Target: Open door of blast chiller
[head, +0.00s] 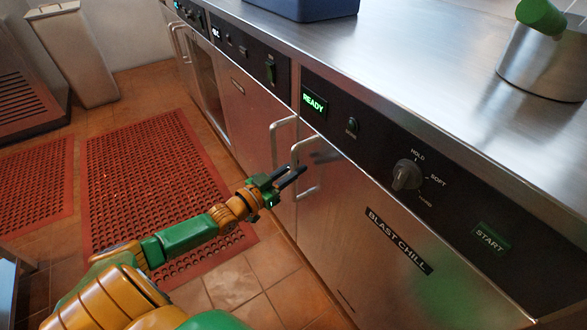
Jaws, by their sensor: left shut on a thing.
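The blast chiller door (370,255) is a steel panel at the lower right, labelled BLAST CHILL. It looks flush with the cabinet front. Its handle (309,185) is a vertical steel bar at the door's left edge. My left gripper (292,176) reaches in from the lower left. Its dark fingers are at this handle and shut on it, partly covering it. The exact contact is hard to see. My right gripper is not in view.
A neighbouring door handle (273,145) stands close to the left. Above the door are a READY display (314,104), a knob (407,175) and a START button (490,237). The counter (420,60) holds a metal pot (540,60) and a blue container (300,8). A red mat (150,165) covers the floor.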

